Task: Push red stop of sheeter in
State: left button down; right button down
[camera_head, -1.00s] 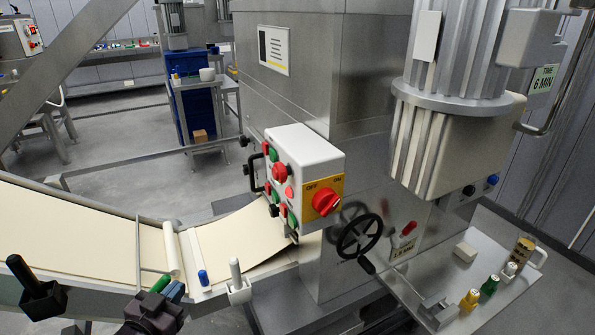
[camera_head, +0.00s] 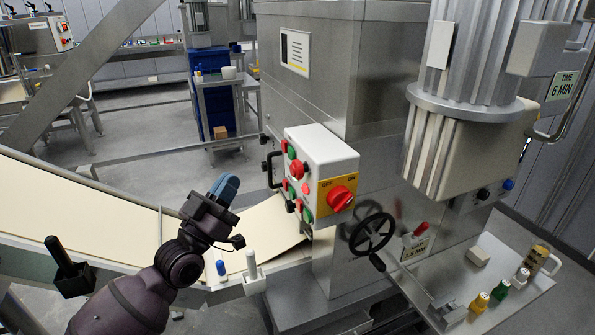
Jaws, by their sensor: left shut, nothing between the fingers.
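The sheeter's white control box (camera_head: 322,150) stands out from the steel housing in the middle of the view. Its left face carries a large red mushroom-shaped stop (camera_head: 299,169), with green and smaller red buttons around it. A red rotary switch (camera_head: 340,199) sits on the yellow OFF/ON plate of the front face. My left gripper (camera_head: 228,186) is shut and empty, with blue fingertips pointing up. In the picture it is left of the control box, over the dough belt, and apart from the red stop. My right gripper is not in view.
The pale dough sheet (camera_head: 95,205) runs along the conveyor into the machine. A black handle (camera_head: 271,170) sticks out left of the buttons. A black handwheel (camera_head: 371,235) and a red-handled lever (camera_head: 417,231) are lower right. A side shelf (camera_head: 490,252) holds small bottles and a mug.

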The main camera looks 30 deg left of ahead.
aim_at(293, 170)
pick_arm(q)
jog(key=w+d, duration=0.5)
jog(key=w, duration=0.1)
jog(key=shift+w+d, duration=0.35)
jog(key=shift+d, duration=0.05)
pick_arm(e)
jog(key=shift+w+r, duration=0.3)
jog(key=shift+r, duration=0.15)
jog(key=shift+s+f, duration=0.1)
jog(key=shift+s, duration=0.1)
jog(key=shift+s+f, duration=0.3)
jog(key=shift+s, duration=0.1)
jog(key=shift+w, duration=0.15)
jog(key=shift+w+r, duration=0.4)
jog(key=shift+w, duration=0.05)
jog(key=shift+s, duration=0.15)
